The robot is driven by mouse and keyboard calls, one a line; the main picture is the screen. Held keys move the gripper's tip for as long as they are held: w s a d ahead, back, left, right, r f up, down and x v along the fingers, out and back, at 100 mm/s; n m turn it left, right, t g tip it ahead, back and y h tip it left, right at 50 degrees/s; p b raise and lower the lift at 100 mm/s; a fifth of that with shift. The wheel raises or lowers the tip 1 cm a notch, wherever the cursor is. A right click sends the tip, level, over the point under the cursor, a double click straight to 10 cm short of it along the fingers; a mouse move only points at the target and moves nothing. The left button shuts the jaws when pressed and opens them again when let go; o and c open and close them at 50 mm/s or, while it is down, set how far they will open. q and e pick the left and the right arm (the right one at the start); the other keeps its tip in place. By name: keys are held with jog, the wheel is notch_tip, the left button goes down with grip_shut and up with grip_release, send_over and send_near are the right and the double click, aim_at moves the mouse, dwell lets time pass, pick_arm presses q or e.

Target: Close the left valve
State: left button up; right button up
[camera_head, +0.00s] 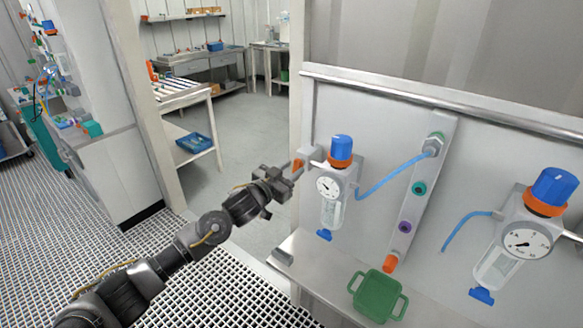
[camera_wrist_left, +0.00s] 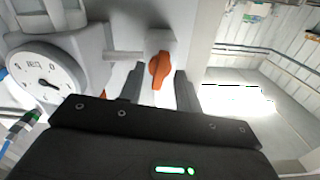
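The left valve is a grey block with an orange handle (camera_head: 298,165) on the left side of the left regulator unit (camera_head: 336,187). In the left wrist view the orange handle (camera_wrist_left: 160,70) hangs down from its grey body, slightly tilted. My left gripper (camera_head: 291,173) is at the handle. In the left wrist view its two dark fingers (camera_wrist_left: 159,80) stand apart on either side of the handle, with gaps visible, so it is open. Whether a finger touches the handle cannot be told. My right gripper is not in view.
A second regulator (camera_head: 528,240) is mounted further right. A blue hose (camera_head: 392,176) runs from the left unit to a grey manifold strip (camera_head: 418,195). A green container (camera_head: 377,296) stands on the ledge below. A doorway post lies behind my gripper.

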pick_arm(q)
jog(key=shift+w+d, duration=0.15)
jog(key=shift+w, duration=0.05)
grip_shut()
